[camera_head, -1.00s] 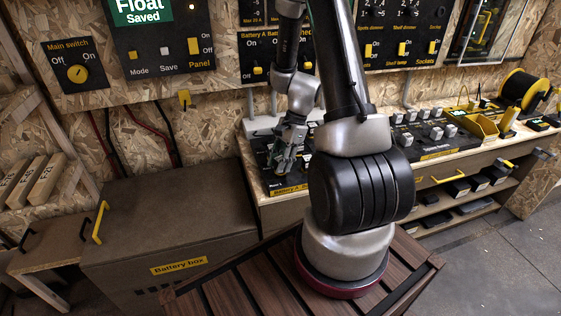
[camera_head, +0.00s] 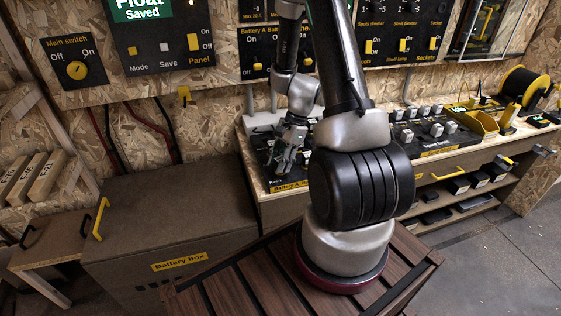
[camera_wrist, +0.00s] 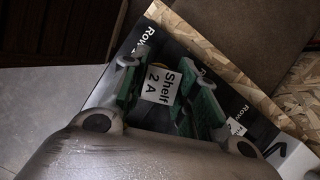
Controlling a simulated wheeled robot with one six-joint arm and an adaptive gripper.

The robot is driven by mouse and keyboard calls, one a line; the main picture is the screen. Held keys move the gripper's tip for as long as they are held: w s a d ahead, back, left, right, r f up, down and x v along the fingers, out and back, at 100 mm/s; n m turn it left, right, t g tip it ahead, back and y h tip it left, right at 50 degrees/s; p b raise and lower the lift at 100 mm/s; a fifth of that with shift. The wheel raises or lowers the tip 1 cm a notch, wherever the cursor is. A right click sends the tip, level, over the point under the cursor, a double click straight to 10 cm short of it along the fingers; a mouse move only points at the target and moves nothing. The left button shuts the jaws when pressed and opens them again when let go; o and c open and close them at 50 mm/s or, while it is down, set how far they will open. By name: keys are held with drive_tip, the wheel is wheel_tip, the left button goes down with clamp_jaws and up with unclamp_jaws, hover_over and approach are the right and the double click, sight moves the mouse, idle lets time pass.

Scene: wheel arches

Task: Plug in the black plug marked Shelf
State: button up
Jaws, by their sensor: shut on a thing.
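My gripper (camera_wrist: 165,88) is shut on the plug labelled "Shelf 2 A" (camera_wrist: 158,85), with its green fingers on both sides of the label. Most of the plug's body is hidden by the fingers. In the head view my gripper (camera_head: 284,160) points down over the left end of a dark panel (camera_head: 272,180) on the workbench, behind my arm. The plug is too small to make out there. Black row strips with white "Row" lettering (camera_wrist: 175,25) lie beyond the fingers in the wrist view. I cannot tell whether the plug touches a socket.
Several grey plugs or knobs (camera_head: 436,129) stand on the bench to the right. A yellow bin (camera_head: 484,124) and a yellow cable reel (camera_head: 526,88) are further right. The brown battery box (camera_head: 165,225) stands left of the bench. Switch panels (camera_head: 402,47) hang on the wall behind.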

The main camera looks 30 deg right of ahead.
drive_tip(key=o, duration=1.6)
drive_tip(key=shift+c, duration=0.2)
drive_tip(key=shift+r, duration=4.5)
